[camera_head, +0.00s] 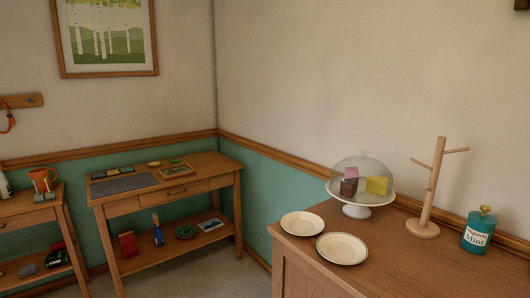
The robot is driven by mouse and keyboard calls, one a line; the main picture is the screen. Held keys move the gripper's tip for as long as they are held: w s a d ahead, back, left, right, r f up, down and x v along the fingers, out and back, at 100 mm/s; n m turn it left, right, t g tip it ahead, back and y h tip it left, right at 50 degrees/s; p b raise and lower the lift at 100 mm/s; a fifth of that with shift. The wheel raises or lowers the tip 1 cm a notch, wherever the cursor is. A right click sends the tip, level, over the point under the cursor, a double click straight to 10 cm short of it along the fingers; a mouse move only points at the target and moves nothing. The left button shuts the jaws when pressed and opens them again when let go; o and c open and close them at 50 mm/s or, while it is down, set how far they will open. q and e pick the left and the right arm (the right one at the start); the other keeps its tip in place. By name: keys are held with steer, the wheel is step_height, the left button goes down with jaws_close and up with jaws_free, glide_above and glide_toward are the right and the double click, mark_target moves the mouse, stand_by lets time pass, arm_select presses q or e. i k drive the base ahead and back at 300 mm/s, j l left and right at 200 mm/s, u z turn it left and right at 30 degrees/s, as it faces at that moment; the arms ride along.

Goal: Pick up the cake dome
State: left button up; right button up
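The cake dome (362,168) is a clear glass cover. It sits over a white footed cake stand (361,199) at the back of the wooden cabinet on the right. Under the dome are a pink block (351,173), a dark brown block (348,188) and a yellow block (377,185), which look like pieces of cake. Neither of my grippers shows in the head view.
Two white plates, one on the left (302,223) and one in front (342,248), lie before the stand on the cabinet top (430,270). A wooden mug tree (430,195) and a teal mint tin (478,232) stand to its right. A wooden desk (165,185) stands in the corner.

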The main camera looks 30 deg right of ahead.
mark_target(363, 180)
steer(key=i+z, duration=0.1)
steer(key=i, duration=0.75)
steer(key=i+j, duration=0.2)
steer(key=i, duration=0.65)
steer(key=l+z, duration=0.05)
